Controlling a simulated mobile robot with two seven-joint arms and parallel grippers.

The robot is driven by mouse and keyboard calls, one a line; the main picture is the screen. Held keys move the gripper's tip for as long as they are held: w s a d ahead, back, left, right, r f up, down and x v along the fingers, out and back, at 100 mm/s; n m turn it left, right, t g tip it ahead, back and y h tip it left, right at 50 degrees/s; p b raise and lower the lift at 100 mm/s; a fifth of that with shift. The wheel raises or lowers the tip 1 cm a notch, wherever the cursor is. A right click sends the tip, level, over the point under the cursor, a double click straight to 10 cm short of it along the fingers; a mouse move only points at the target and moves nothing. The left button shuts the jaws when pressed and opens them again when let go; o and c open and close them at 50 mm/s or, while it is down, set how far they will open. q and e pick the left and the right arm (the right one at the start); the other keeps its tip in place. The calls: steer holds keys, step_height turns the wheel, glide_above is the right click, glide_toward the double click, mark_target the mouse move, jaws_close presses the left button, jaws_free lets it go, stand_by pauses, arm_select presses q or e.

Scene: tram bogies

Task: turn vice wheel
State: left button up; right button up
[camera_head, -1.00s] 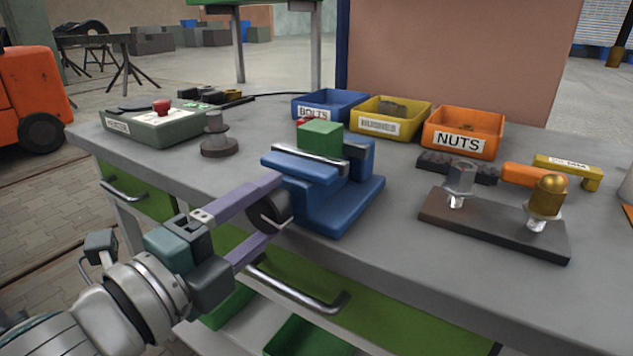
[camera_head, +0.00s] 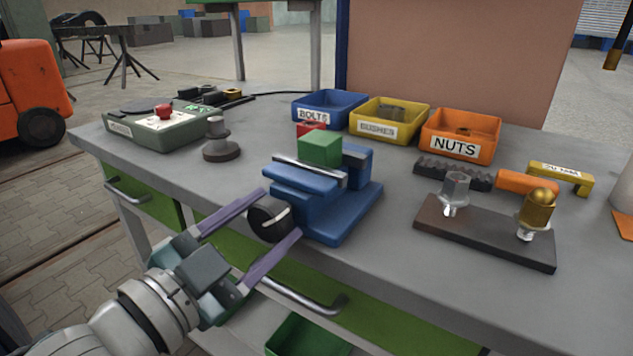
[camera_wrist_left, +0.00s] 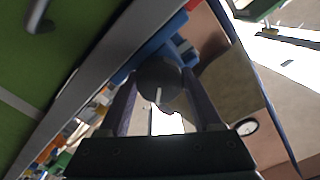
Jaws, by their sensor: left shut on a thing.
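The blue vice (camera_head: 325,207) stands at the front edge of the grey workbench, with a green block (camera_head: 320,148) at its jaws. Its dark round wheel (camera_head: 266,220) faces the front left and bears a pale mark. My left gripper (camera_head: 281,213) is shut on the wheel, one purple finger at its upper left and the other at its lower right. In the left wrist view the wheel (camera_wrist_left: 160,78) sits between both fingers, with the pale mark at its lower middle. My right gripper is not in view.
Blue, yellow and orange bins (camera_head: 460,135) stand behind the vice. A dark plate (camera_head: 485,232) with two bolt-like fittings lies to the right. A grey-green control box (camera_head: 160,125) with a red button stands at the left. A drawer handle (camera_head: 300,297) juts out below the bench edge.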

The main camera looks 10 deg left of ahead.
arm_select(q)
steer(key=n, duration=0.4)
steer(key=shift+r+n+p, duration=0.1)
steer(key=shift+n+p, duration=0.2)
steer(key=shift+p, duration=0.05)
steer(key=n, duration=0.3)
steer(key=shift+n, duration=0.4)
steer(key=n, duration=0.9)
steer(key=n+b, duration=0.1)
steer(key=n, duration=0.3)
steer(key=shift+n+b, duration=0.3)
steer(key=n+b, duration=0.1)
steer(key=n, duration=0.3)
steer(key=n+b, duration=0.2)
steer(key=n, duration=0.3)
steer(key=shift+f, duration=0.2)
steer(key=n+b, duration=0.2)
steer(key=n, duration=0.2)
steer(key=shift+n, duration=0.3)
steer(key=n+b, duration=0.1)
steer(key=n, duration=0.7)
steer(key=shift+r+b, duration=0.1)
steer(key=shift+b, duration=0.2)
steer(key=n, duration=0.3)
steer(key=shift+n+p, duration=0.3)
steer(key=shift+n, duration=0.1)
steer(key=n+p, duration=0.1)
steer(key=n, duration=0.3)
